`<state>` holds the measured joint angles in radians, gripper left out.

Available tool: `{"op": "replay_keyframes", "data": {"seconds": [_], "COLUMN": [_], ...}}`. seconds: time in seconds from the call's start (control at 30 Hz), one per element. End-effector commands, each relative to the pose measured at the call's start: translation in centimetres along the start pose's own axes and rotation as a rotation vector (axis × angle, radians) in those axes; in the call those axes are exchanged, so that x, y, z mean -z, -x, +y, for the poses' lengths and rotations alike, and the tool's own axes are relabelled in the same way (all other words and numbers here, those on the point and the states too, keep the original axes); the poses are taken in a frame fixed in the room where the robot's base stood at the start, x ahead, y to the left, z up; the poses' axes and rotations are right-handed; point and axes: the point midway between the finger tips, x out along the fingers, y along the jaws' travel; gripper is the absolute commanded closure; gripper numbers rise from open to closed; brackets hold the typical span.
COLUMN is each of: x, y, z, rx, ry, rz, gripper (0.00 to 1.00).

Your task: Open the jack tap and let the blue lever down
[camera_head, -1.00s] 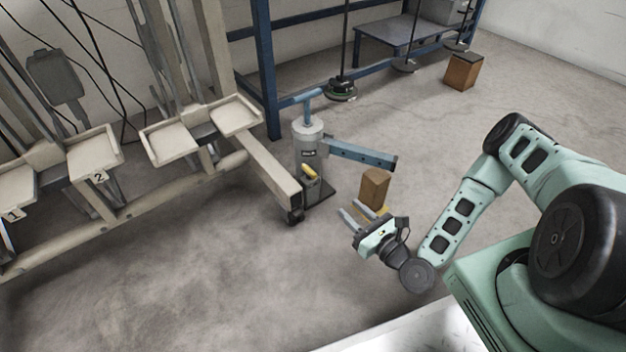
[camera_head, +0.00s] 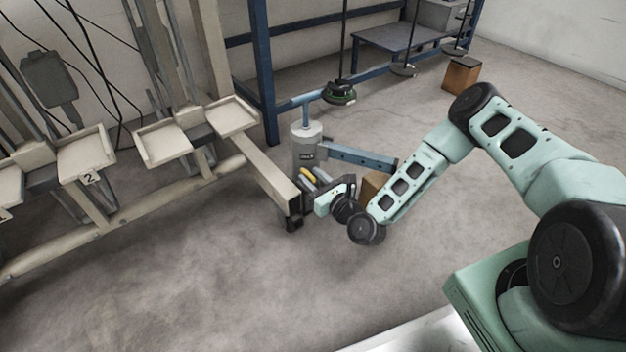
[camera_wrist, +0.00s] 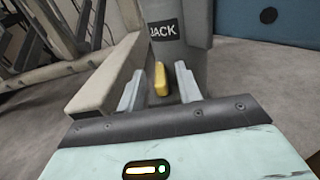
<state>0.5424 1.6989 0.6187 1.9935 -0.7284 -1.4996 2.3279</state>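The grey jack (camera_head: 306,149) stands on the floor beside the end of the beige beam; its JACK label (camera_wrist: 164,31) shows in the wrist view. The blue lever (camera_head: 352,157) sticks out to the right from the jack, above the floor. The yellow tap (camera_wrist: 161,80) is low on the jack's near side and also shows in the head view (camera_head: 307,174). My gripper (camera_wrist: 159,85) is open, with one finger on each side of the tap and a visible gap to each. In the head view, my gripper (camera_head: 309,180) is at the jack's foot, below the lever.
A wooden block (camera_head: 371,184) stands behind my wrist, partly hidden. The beige beam (camera_head: 268,182) runs close to my gripper's left. A blue frame (camera_head: 264,75) stands behind the jack. The floor at the front is clear.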

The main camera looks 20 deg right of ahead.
Motion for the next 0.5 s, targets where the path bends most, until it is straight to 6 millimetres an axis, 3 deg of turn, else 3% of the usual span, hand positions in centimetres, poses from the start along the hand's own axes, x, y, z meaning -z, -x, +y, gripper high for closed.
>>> {"op": "replay_keyframes", "data": {"seconds": [0.27,0.4,0.5], "x": [-0.03,-0.02,-0.02], "y": [-0.12,-0.11,-0.1], "z": [-0.01,-0.01,-0.01], "rx": [0.0,0.0,0.0], "ry": [0.0,0.001,0.001], "rz": [0.0,0.0,0.0], "gripper": [0.65,1.0,1.0]}}
